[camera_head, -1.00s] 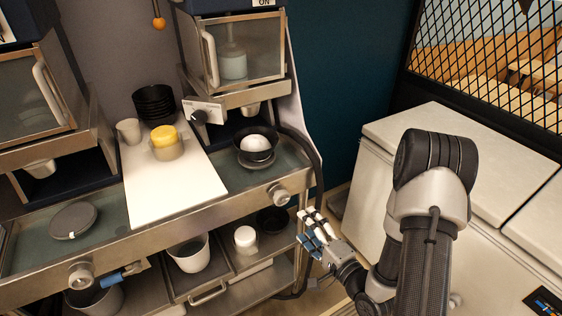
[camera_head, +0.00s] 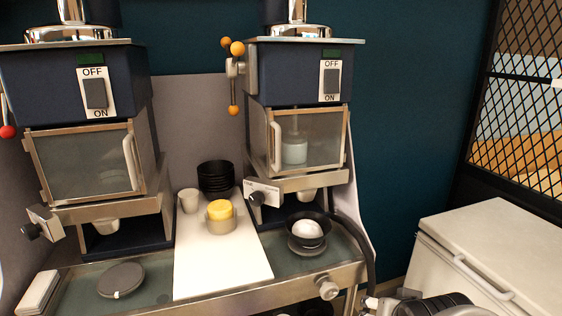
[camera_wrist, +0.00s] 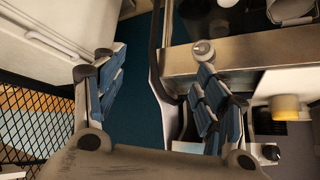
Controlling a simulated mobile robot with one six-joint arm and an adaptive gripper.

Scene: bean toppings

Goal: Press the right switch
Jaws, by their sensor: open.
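The right switch (camera_head: 332,81) is a dark rocker on a white plate, marked OFF above and ON below. It is on the upper front of the right blue machine (camera_head: 290,85), above its glass door. Its pressed side is too small to tell. The switch does not show in the wrist view. My gripper (camera_wrist: 160,85) is open in the wrist view, with blue-padded fingers wide apart and nothing between them. It is low by the counter's right end, well below and apart from the switch. In the head view, only part of my arm shows at the bottom edge.
A similar left machine has its own switch (camera_head: 95,93). An orange-balled lever (camera_head: 233,75) sticks out left of the right machine. A black bowl (camera_head: 309,228) with a white mound stands below it. A black hose (camera_head: 360,245) runs along the counter's right side. A white chest (camera_head: 490,250) stands right.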

